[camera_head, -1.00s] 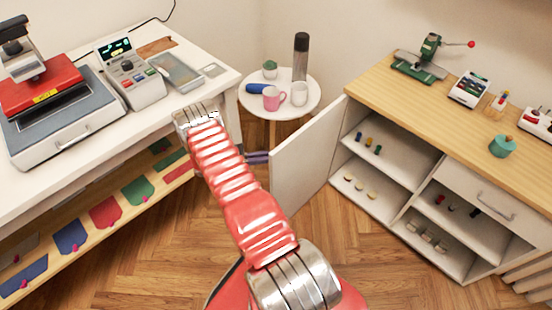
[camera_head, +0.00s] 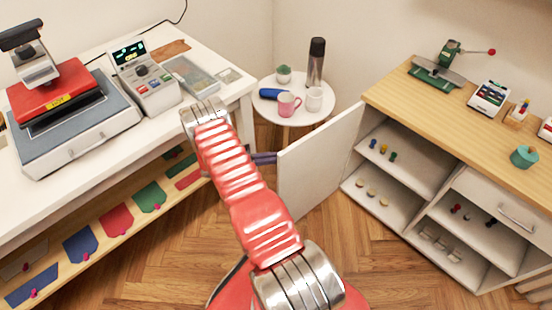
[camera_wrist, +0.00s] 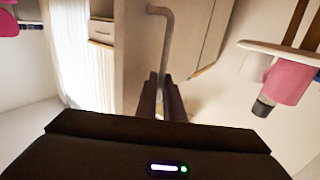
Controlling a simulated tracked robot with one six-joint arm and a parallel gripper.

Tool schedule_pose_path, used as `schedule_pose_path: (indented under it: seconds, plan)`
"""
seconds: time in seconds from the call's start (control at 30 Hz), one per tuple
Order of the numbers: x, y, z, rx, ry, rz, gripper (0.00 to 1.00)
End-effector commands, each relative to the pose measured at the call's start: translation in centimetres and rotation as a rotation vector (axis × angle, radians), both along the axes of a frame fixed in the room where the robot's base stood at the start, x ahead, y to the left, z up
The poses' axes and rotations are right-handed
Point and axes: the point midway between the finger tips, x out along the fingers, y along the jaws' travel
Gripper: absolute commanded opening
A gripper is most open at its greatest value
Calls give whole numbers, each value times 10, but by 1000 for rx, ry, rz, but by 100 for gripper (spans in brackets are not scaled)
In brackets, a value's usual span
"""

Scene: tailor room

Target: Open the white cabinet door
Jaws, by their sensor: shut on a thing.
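The white cabinet door (camera_head: 318,165) stands swung out to the left from the wooden-topped cabinet, with the shelves behind it in sight. My gripper (camera_head: 265,158) is at the door's outer left side, partly hidden behind my red arm. In the wrist view, my gripper's two dark fingers (camera_wrist: 162,98) are closed together on the grey bar handle (camera_wrist: 164,35), on the pale door face (camera_wrist: 138,65). The exact contact between fingers and handle is small and hard to see.
A round white side table (camera_head: 310,114) with mugs, a bottle and a plant stands behind the door. A white workbench (camera_head: 215,95) with machines is at left. The wood floor (camera_head: 190,235) between bench and cabinet is clear.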

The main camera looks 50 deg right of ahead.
Motion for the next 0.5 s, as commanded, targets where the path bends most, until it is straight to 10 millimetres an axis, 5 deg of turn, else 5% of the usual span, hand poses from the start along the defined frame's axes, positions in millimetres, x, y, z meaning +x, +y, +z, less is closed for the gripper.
schedule_pose_path:
  seconds: [0.1, 0.13, 0.37, 0.5]
  plan:
    - [-3, 0, -1, 3, 3, -6, 0]
    - [-3, 0, -1, 3, 4, -7, 10]
    - [-5, -3, 0, 1, 1, -11, 26]
    - [-5, -3, 0, 1, 1, -11, 26]
